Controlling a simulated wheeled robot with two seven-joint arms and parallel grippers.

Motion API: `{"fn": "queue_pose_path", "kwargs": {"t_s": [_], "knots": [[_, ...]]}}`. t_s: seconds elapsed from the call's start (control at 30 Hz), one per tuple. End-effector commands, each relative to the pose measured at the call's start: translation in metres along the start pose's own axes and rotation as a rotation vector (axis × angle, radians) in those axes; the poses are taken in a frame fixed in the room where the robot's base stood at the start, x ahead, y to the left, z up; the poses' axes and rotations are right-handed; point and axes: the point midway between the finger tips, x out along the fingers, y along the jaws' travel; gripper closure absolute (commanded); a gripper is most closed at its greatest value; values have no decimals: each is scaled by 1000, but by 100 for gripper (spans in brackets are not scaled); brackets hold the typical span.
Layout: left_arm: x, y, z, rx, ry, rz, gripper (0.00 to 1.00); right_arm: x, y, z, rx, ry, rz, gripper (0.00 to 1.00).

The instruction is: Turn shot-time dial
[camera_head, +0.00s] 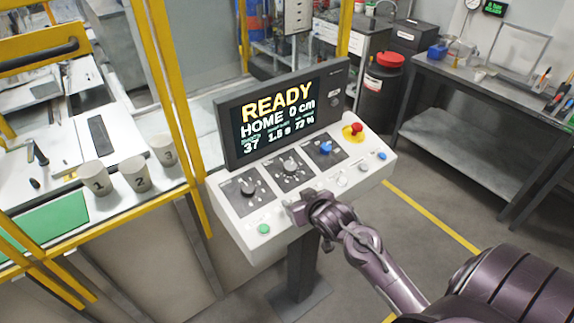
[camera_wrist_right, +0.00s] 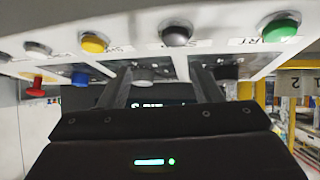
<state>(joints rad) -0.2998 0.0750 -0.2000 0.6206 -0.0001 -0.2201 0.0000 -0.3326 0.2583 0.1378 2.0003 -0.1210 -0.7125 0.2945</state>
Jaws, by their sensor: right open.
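My right gripper (camera_head: 300,203) is open at the console's front edge, below the middle dial. In the right wrist view the middle dial (camera_wrist_right: 148,75) shows beyond and between the spread fingers (camera_wrist_right: 162,88), apparently untouched. My left gripper is out of view.
A green START button (camera_head: 263,228), more front buttons and a red mushroom button (camera_head: 355,128) are on the console. Yellow posts and numbered cups (camera_head: 135,173) stand left.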

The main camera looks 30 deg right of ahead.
Motion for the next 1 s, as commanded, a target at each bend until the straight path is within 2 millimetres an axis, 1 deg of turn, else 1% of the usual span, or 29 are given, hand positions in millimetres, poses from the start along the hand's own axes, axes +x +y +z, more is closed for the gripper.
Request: {"fn": "queue_pose_path", "kwargs": {"t_s": [0.03,0.1,0.2,0.3,0.47,0.7,0.8,1.0], "knots": [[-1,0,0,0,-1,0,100,5,10,-11,11,41,4,41],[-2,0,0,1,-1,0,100,10,21,-24,28,98,5,41],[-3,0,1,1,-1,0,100,14,34,-40,49,163,4,41],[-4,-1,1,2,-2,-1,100,17,42,-49,62,200,1,41],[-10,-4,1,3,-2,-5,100,31,42,-55,65,206,0,41],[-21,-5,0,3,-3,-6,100,66,43,-62,64,203,1,41],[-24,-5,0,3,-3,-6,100,78,42,-63,64,202,1,41],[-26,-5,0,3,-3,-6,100,91,42,-65,64,203,1,41]]}}
